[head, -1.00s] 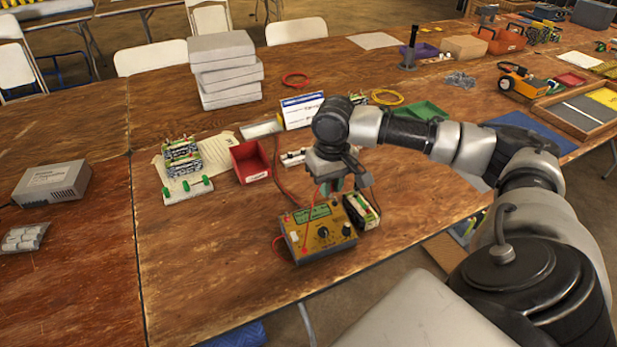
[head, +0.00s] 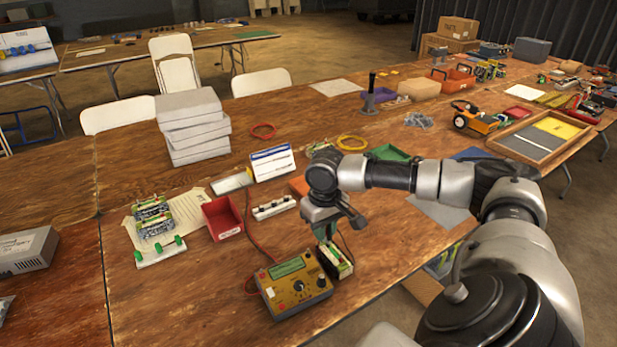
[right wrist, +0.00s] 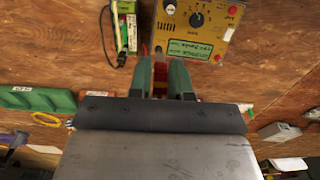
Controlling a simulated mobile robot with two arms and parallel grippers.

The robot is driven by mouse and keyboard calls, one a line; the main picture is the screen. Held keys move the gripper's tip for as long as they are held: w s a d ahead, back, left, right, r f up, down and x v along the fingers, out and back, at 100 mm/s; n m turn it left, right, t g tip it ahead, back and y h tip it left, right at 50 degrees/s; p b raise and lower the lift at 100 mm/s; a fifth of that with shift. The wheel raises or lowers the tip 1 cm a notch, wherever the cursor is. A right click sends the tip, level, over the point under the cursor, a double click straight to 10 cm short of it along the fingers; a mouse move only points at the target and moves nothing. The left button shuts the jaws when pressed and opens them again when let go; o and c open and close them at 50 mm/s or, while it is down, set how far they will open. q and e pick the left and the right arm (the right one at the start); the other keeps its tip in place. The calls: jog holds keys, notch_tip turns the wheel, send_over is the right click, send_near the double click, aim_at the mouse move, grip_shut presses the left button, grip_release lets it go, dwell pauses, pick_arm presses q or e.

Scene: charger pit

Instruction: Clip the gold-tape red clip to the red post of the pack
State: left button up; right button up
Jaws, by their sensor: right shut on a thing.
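My right gripper (head: 327,236) points down just above and behind the battery pack (head: 337,263), a dark block with a pale and green top, beside the yellow charger (head: 293,287). In the right wrist view, the gripper (right wrist: 164,72) is shut on a small red thing, taken as the red clip (right wrist: 160,70). Its gold tape cannot be made out. The pack (right wrist: 130,30) shows at the top, left of the charger (right wrist: 205,35), apart from the fingertips. A black lead (right wrist: 104,42) runs beside it. The red post cannot be told apart. My left gripper is not in view.
A red cable (head: 262,244) runs to the charger. Bare wood (head: 190,305) lies left of the charger.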

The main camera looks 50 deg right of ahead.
jog(key=d+f, duration=0.1)
jog(key=d, duration=0.1)
jog(key=d+f+p, duration=0.1)
jog(key=d+f, duration=0.2)
jog(key=d, duration=0.2)
jog(key=shift+s+f, duration=0.3)
jog(key=shift+s, duration=0.05)
pick_arm(q)
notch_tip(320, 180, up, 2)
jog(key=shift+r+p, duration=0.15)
jog(key=shift+p, duration=0.15)
pick_arm(e)
jog(key=shift+f, duration=0.1)
pick_arm(q)
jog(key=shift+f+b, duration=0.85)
jog(key=shift+b, duration=0.05)
pick_arm(e)
jog(key=shift+f, duration=3.4)
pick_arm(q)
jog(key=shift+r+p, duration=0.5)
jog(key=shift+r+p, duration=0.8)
pick_arm(e)
jog(key=shift+f, duration=0.2)
